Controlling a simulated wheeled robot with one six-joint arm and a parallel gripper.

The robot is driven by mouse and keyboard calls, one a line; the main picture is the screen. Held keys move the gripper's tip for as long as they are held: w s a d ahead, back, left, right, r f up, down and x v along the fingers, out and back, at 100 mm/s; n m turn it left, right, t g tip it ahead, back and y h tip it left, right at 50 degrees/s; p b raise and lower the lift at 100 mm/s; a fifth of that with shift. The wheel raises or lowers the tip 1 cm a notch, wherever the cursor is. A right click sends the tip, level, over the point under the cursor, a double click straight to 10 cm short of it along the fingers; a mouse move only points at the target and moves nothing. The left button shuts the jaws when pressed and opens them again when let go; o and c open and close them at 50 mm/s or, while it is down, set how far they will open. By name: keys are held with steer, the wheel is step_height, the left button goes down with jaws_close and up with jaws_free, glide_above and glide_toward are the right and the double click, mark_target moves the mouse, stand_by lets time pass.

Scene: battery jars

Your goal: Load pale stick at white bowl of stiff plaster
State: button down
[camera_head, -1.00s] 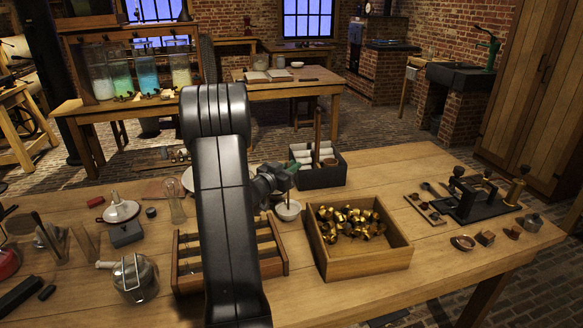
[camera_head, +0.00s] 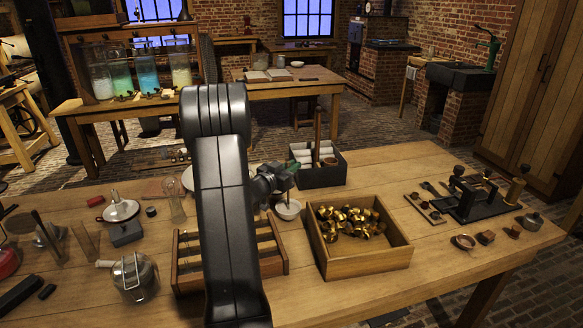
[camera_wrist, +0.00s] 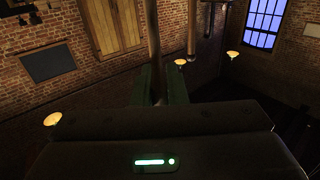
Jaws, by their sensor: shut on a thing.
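My gripper (camera_head: 288,170), with green fingers, is above the white bowl (camera_head: 288,212) on the workbench, just left of the brass-filled box. In the wrist view its fingers (camera_wrist: 158,88) are shut on a slim upright stick (camera_wrist: 156,55), which looks brownish in the dim light. I take this for the pale stick. In the head view a thin part of it seems to show below the fingers, over the bowl. Whether its end touches the plaster is too small to tell. My arm hides what lies left of the bowl.
A wooden box of brass pieces (camera_head: 335,272) stands right of the bowl. A black box (camera_head: 320,178) with white rolls and an upright rod is behind. A wooden rack (camera_head: 188,282) stands in front. A black press (camera_head: 480,205) is at right.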

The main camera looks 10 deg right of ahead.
step_height(320, 180, up, 7)
steer(key=p, duration=0.5)
stand_by(0.5)
stand_by(0.3)
